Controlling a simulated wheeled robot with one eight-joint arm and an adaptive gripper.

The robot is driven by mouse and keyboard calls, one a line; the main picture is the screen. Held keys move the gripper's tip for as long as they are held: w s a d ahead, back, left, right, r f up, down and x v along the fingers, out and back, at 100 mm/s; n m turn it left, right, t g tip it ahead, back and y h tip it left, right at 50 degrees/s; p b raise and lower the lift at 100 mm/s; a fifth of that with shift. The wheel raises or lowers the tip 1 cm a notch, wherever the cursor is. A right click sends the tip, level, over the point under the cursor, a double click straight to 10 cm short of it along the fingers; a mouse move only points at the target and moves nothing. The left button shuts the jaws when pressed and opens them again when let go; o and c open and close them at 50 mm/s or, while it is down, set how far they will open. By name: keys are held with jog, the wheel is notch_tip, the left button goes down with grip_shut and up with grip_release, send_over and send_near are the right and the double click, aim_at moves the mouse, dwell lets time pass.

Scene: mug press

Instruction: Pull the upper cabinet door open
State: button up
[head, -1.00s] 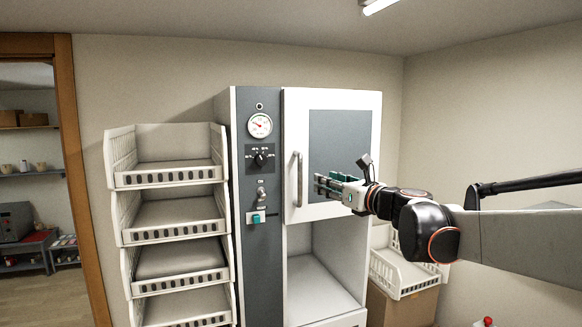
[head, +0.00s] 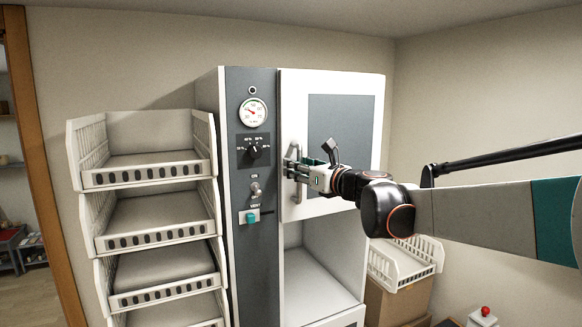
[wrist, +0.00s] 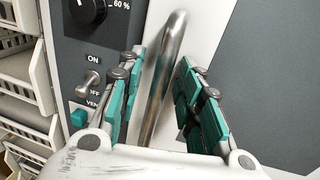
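The upper cabinet door (head: 341,124) is white with a grey panel and looks closed. Its vertical metal handle (wrist: 163,75) stands at the door's left edge. My gripper (head: 296,170) is at the handle in the head view. In the wrist view my gripper (wrist: 156,88) is open, with its green-padded fingers on either side of the handle. A gap shows between the right finger and the handle; the left finger is close to it, and I cannot tell whether they touch. In the head view the gripper hides the handle's middle.
The grey control panel (head: 252,290) with gauge (head: 253,112), knob and switches is just left of the door. Stacked white bins (head: 150,178) stand further left. An open compartment (head: 312,283) lies below the door. A white basket (head: 405,262) sits on a box at right.

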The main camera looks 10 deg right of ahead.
jog(key=shift+s+r, duration=0.1)
jog(key=shift+s, duration=0.1)
jog(key=shift+w, duration=0.1)
grip_shut()
jog(key=shift+d, duration=0.1)
